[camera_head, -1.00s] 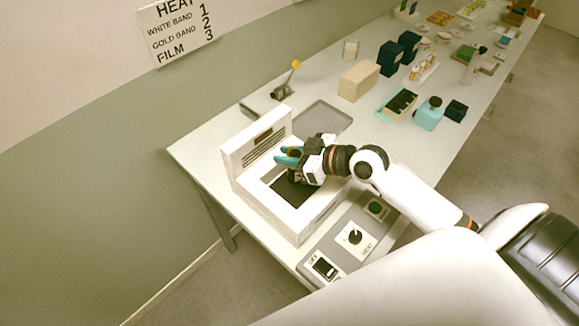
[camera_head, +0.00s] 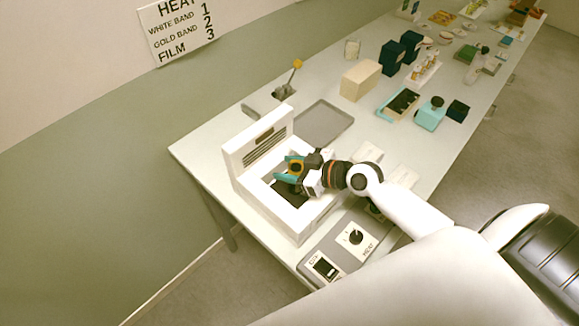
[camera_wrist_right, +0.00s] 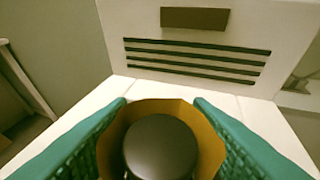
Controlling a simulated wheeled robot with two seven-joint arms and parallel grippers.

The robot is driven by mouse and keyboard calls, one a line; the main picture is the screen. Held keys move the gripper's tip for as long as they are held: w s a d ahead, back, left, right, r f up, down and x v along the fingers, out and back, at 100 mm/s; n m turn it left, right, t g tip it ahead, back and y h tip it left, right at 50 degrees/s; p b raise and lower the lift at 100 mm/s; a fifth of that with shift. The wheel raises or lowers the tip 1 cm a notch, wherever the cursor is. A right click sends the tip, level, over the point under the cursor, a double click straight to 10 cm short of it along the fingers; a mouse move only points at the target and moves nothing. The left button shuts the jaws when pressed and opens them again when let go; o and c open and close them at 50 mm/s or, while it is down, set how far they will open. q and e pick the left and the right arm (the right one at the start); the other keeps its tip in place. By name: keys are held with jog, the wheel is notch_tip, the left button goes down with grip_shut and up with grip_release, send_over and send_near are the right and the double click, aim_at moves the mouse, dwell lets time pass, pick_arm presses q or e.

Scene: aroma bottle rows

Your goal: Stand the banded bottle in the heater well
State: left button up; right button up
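The banded bottle (camera_head: 296,168) has a dark cap and a gold band. My right gripper (camera_head: 292,170) has its teal fingers on both sides of the bottle, over the white heater (camera_head: 244,150). In the right wrist view the gold band (camera_wrist_right: 209,138) and round dark cap (camera_wrist_right: 160,148) sit between the green fingers (camera_wrist_right: 160,140), which appear to press on the band. The dark heater well (camera_head: 290,192) lies under the gripper. The bottle's lower part is hidden, so how far it is in the well cannot be told. My left gripper is out of view.
The heater's slotted back wall (camera_wrist_right: 195,60) stands just beyond the bottle. A control panel with a knob (camera_head: 355,237) is in front. A grey tray (camera_head: 324,122) and a lever (camera_head: 290,80) are behind. A tan box (camera_head: 360,80) and teal containers (camera_head: 430,115) stand farther right.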

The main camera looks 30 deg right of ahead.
jog(key=b+v, duration=0.3)
jog(key=v, duration=0.7)
jog(key=shift+s+d+f, duration=0.1)
jog(key=shift+s, duration=0.15)
jog(key=shift+s+d+r, duration=0.4)
jog(key=shift+s+r, duration=0.1)
jog(key=shift+s, duration=0.05)
